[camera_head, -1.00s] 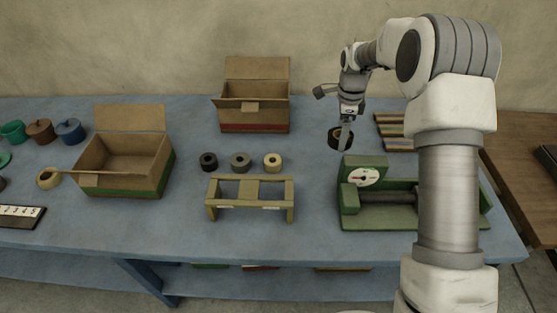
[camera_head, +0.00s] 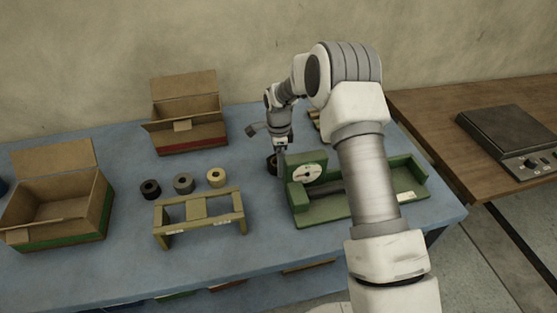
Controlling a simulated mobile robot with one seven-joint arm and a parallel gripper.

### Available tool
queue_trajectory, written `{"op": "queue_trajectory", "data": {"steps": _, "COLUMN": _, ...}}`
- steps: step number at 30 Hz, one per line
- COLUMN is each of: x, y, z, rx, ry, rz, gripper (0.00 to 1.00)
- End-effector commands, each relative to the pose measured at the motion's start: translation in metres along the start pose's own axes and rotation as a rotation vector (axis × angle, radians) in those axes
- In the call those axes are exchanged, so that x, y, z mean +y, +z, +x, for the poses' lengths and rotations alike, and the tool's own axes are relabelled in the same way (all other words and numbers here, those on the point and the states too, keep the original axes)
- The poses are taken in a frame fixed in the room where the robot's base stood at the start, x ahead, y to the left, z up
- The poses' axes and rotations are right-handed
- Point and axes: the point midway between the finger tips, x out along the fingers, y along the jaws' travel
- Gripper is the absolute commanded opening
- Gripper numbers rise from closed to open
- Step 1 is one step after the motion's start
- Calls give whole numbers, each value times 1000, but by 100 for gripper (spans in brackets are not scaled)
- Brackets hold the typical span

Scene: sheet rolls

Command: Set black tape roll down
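My gripper (camera_head: 279,164) points down at the back of the blue table, behind the green machine with a dial. It appears shut on a black tape roll (camera_head: 271,163), with a finger across the roll's right side. The roll is partly hidden by the finger, and I cannot tell whether it touches the table. Another black roll (camera_head: 150,189) lies on the table at the left of a short row, beside a grey roll (camera_head: 183,184) and a cream roll (camera_head: 216,177).
The green dial machine (camera_head: 307,207) stands close in front of my gripper. A wooden stand (camera_head: 199,206) is left of it. Open cardboard boxes stand at the back (camera_head: 190,135) and left (camera_head: 62,220). A brown table (camera_head: 440,115) holds a dark scale (camera_head: 508,140).

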Motion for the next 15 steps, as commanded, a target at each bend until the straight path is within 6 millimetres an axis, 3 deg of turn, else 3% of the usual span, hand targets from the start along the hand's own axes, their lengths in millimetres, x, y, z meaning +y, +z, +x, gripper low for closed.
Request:
{"op": "queue_trajectory", "data": {"steps": 6, "x": 0, "y": 0, "z": 4, "rx": 1, "ry": 0, "rz": 0, "gripper": 32}}
{"op": "queue_trajectory", "data": {"steps": 7, "x": 0, "y": 0, "z": 3, "rx": 0, "ry": 0, "rz": 0, "gripper": 92}}
{"op": "queue_trajectory", "data": {"steps": 8, "x": 0, "y": 0, "z": 3, "rx": 0, "ry": 0, "rz": 0, "gripper": 98}}
{"op": "queue_trajectory", "data": {"steps": 15, "x": 0, "y": 0, "z": 2, "rx": 0, "ry": 1, "rz": 0, "gripper": 100}}
